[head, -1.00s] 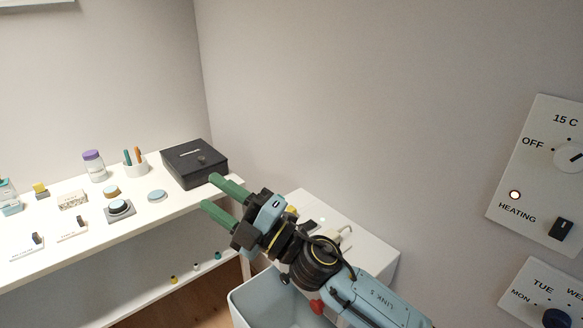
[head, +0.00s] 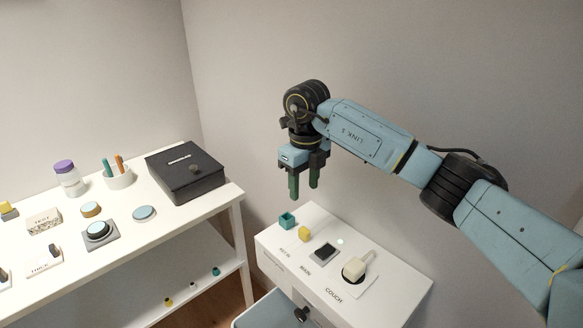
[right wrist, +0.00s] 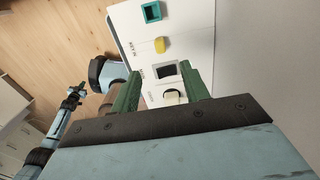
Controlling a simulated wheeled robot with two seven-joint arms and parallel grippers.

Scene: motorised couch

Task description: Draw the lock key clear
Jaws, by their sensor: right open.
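The yellow lock key (head: 305,233) stands in the white console top (head: 390,290) near the label KEY IN. The right wrist view also shows the key (right wrist: 160,45), beyond the fingertips. My right gripper (head: 303,190) points down with green fingers apart, empty, in the air above the far part of the console. An open teal square holder (head: 287,220) sits behind the key and looks empty. My left gripper shows small at the left of the right wrist view (right wrist: 74,96); its jaws are too small to read.
Beside the key are a dark MAIN switch (head: 325,252) and a cream COUCH lever (head: 356,267). A pale blue bin (head: 262,312) is below in front. A white shelf (head: 215,212) with a black box (head: 186,172) stands left. The wall is close behind.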

